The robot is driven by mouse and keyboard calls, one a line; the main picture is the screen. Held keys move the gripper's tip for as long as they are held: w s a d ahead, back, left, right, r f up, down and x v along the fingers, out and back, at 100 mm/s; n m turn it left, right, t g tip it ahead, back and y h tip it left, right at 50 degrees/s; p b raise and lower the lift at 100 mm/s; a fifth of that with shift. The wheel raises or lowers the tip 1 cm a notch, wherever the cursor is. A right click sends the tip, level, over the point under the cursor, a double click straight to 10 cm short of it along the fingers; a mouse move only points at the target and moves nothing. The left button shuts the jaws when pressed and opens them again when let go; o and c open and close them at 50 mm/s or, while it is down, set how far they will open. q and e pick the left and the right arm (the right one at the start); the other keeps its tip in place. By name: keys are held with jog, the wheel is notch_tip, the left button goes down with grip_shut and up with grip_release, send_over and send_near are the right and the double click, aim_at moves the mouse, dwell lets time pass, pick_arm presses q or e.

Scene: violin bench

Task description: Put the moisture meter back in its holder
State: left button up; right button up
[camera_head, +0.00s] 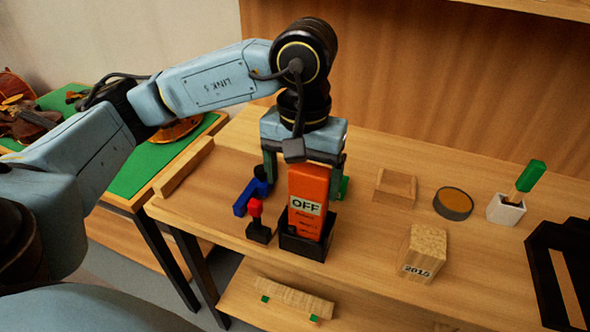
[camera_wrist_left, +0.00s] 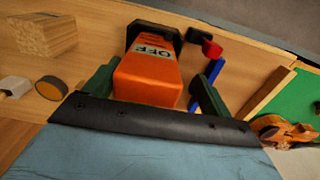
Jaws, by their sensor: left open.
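The orange moisture meter (camera_head: 308,190), marked OFF, stands upright in its black holder (camera_head: 302,245) on the bench. It also shows in the left wrist view (camera_wrist_left: 150,75), with the dark holder (camera_wrist_left: 152,36) at its far end. My left gripper (camera_head: 305,170) is over the meter's upper part, pointing down, with its fingers apart on either side. In the left wrist view the green fingers (camera_wrist_left: 155,85) stand clear of the meter's sides, with a visible gap at the right. My right gripper is not seen.
A red-topped black piece (camera_head: 257,222) and a blue tool (camera_head: 252,192) stand close left of the holder. To the right are a wooden block marked 2015 (camera_head: 424,255), a round tin (camera_head: 453,203) and a white cup with a green-handled brush (camera_head: 506,209). A wooden ledge (camera_head: 183,167) edges the bench.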

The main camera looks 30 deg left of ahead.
aim_at(308, 168)
pick_arm(q)
jog(key=r+p, duration=0.1)
jog(key=r, duration=0.1)
jog(key=d+r+p, duration=0.1)
jog(key=r, duration=0.1)
jog(key=shift+w, duration=0.1)
jog(key=r+p, duration=0.1)
jog(key=a+r+p, duration=0.1)
jog(key=r, duration=0.1)
jog(key=shift+a+r, duration=0.1)
jog(key=shift+r, duration=0.4)
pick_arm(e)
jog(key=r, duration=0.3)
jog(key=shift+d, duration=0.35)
